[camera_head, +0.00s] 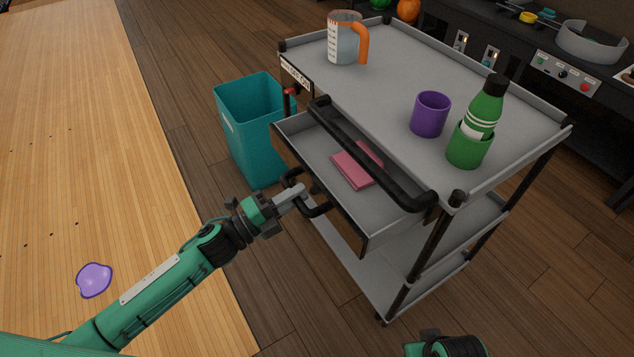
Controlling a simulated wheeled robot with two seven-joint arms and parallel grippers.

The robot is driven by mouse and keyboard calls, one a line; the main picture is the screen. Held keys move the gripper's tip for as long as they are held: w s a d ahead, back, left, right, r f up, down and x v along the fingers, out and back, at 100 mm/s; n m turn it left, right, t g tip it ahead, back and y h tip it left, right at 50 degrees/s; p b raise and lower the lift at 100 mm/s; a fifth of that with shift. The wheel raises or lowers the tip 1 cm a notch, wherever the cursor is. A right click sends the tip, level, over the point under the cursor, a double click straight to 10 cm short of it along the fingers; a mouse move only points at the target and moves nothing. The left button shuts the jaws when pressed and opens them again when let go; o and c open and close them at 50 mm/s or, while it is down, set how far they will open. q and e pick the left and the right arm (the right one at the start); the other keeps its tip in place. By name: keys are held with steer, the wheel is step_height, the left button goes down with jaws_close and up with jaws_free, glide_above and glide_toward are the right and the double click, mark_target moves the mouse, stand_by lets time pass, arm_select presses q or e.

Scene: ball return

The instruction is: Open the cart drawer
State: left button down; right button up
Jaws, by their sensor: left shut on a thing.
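The grey cart (390,70) with dark posts stands right of centre. Its drawer (378,208) is pulled out toward the left, and a pink folded thing (352,170) lies inside it. A dark handle (318,209) is on the drawer's front. My left gripper (298,193) reaches in from the left and is shut on this handle. Its fingertips partly hide the handle. A piece of my right arm shows at the bottom edge; its gripper's fingers cannot be made out.
On the cart top stand a measuring jug (343,45), a purple cup (430,114) and a green bottle (486,105) in a green cup (468,146). A teal bin (250,130) stands left of the cart. A purple blob (94,280) lies on the wooden lane.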

arm_select(q)
steer(key=r+v, duration=0.1)
steer(key=v, duration=0.6)
steer(key=shift+s+a, duration=0.3)
steer(key=shift+r, duration=0.1)
steer(key=c, duration=1.4)
jaws_free()
steer(key=shift+a, duration=0.1)
